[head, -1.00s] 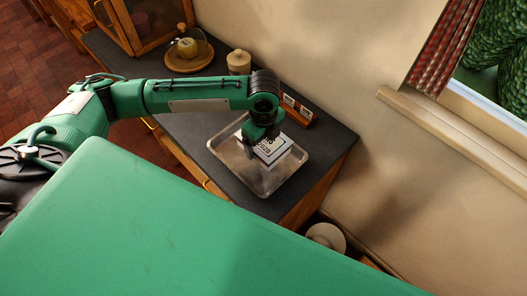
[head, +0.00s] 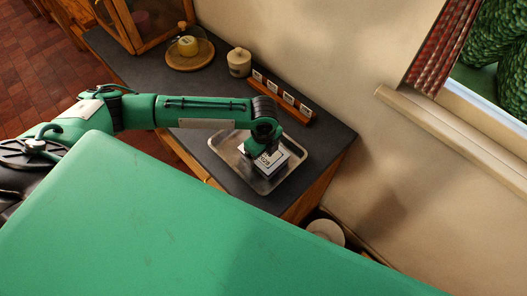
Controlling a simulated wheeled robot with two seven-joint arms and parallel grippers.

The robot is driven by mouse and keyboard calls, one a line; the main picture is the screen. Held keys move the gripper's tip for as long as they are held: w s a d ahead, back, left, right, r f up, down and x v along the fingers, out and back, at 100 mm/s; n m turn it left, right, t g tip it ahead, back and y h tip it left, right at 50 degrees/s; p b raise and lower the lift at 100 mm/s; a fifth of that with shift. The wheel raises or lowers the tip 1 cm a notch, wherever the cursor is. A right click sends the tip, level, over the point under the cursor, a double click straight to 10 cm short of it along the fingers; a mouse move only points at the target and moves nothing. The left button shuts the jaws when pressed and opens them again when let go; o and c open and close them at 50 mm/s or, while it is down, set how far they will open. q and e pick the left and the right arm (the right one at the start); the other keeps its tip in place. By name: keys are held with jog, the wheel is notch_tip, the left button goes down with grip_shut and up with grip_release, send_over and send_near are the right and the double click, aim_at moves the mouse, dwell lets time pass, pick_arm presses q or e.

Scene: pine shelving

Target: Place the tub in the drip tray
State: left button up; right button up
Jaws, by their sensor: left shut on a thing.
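The tub (head: 272,162) is a white box-like container with dark lettering on top. In the head view it is at the drip tray, within the tray's outline. The drip tray (head: 287,180) is a shallow silver metal tray on the dark counter. My left gripper (head: 254,152) is above the tray, shut on the tub at its left edge. The fingertips are partly hidden by the wrist, and I cannot tell whether the tub's underside touches the tray floor. My right gripper is not in view.
A wooden holder with several white cards (head: 283,97) stands along the wall behind the tray. The counter (head: 325,145) is bare right of the tray.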

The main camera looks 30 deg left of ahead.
pick_arm(q)
jog(key=o, duration=1.1)
jog(key=shift+o, duration=0.2)
jog(key=shift+r, duration=0.1)
notch_tip(320, 180, up, 11)
jog(key=b, duration=0.3)
jog(key=shift+r, duration=0.55)
